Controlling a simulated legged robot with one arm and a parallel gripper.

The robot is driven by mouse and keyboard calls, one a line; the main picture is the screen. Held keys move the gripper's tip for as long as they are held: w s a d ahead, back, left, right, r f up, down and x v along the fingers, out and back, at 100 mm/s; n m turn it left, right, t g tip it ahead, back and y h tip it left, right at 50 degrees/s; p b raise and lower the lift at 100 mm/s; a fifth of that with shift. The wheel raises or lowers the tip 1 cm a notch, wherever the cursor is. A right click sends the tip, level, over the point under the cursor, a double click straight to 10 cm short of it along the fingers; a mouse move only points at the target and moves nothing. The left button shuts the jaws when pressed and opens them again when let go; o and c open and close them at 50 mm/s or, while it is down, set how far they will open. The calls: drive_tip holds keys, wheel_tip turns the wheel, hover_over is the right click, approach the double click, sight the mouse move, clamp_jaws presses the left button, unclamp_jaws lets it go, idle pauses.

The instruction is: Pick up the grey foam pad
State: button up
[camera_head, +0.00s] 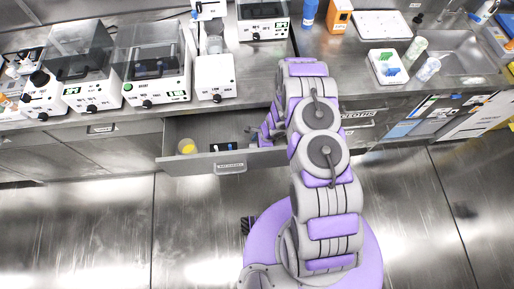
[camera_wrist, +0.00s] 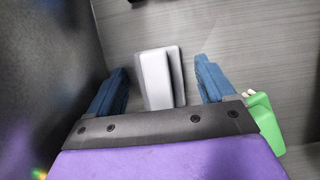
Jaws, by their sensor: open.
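The grey foam pad (camera_wrist: 155,80) shows in the wrist view as a light grey block on the drawer floor. It lies between the two blue fingers of my gripper (camera_wrist: 161,85), with a gap on each side. My gripper is open and holds nothing. In the head view my gripper (camera_head: 264,133) reaches into the right part of the open drawer (camera_head: 200,131); I cannot make out the pad there, as my arm covers that area.
The drawer also holds a yellow round item (camera_head: 187,146) and small dark and blue items (camera_head: 226,146). In the wrist view a green object (camera_wrist: 266,122) is close beside the right finger. The drawer wall (camera_wrist: 45,75) is near the left finger. Lab machines (camera_head: 155,65) stand on the counter above.

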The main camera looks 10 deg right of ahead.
drive_tip(key=shift+c, duration=0.4)
drive_tip(key=c, duration=1)
drive_tip(key=shift+c, duration=0.2)
wheel_tip(320, 180, up, 10)
drive_tip(key=shift+r+p, duration=0.1)
drive_tip(key=shift+p, duration=1.05)
